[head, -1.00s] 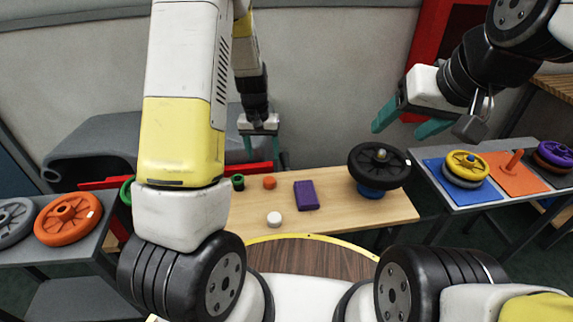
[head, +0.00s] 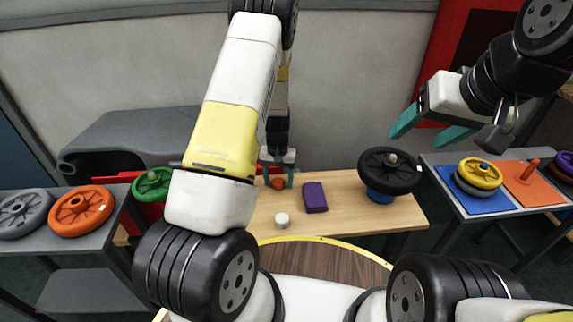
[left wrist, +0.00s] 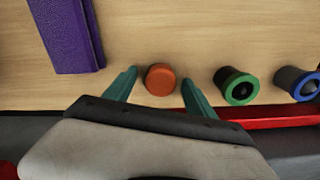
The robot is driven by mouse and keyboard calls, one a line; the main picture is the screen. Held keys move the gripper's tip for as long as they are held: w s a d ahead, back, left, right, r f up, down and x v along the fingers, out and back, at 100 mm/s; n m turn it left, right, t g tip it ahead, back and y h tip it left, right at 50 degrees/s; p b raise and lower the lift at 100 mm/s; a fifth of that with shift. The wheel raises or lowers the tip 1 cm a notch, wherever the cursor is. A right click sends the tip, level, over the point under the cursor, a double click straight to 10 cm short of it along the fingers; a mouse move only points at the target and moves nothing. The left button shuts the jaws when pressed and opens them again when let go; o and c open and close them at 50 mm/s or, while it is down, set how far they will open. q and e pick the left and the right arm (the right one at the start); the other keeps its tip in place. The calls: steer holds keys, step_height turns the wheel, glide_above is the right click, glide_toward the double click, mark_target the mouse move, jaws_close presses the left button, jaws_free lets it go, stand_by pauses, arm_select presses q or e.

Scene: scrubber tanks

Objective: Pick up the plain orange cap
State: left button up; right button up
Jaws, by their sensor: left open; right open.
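The plain orange cap (left wrist: 160,79) stands on the wooden table, and in the left wrist view it lies between the two teal fingers of my left gripper (left wrist: 159,90). The fingers are open, with a gap on each side of the cap. In the head view the orange cap (head: 277,183) shows beside a finger of my left gripper (head: 277,177), partly hidden by the gripper and arm. I cannot tell the height of the fingertips above the table.
On the table (head: 345,215) are a purple box (head: 314,197), a white cap (head: 282,220) and a black wheel (head: 390,170) on a blue base. In the left wrist view, a green-rimmed piece (left wrist: 238,87) and a blue-rimmed piece (left wrist: 301,84) stand right of the orange cap.

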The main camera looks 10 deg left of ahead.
arm_select(q)
steer(key=shift+c, duration=0.4)
jaws_close()
steer(key=shift+r, duration=0.1)
